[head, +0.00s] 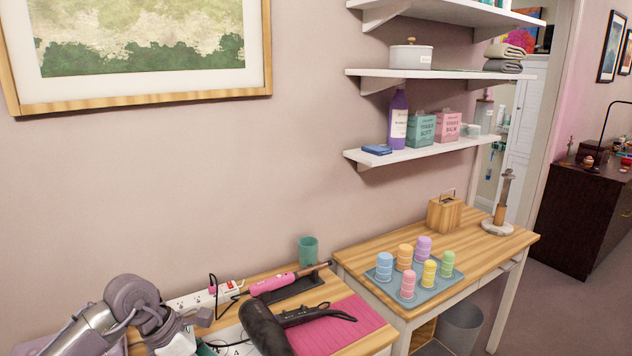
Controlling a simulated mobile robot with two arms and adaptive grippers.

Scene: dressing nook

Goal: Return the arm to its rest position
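My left arm comes in at the lower left, and its wrist and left gripper (205,330) are low over the near table (366,341), at the left of the hair dryer. The gripper is partly cut off by the bottom edge, and I cannot tell whether its fingers are open or shut. A black hair dryer (266,327) lies on the table, partly over a pink mat (334,334). My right gripper is not in view.
A pink styling iron (273,284), a white power strip (192,300) and a green cup (308,251) are at the table's back. The right table (372,250) carries a blue tray (426,293) of coloured jars and a wooden box (444,214). Shelves (420,155) hang above.

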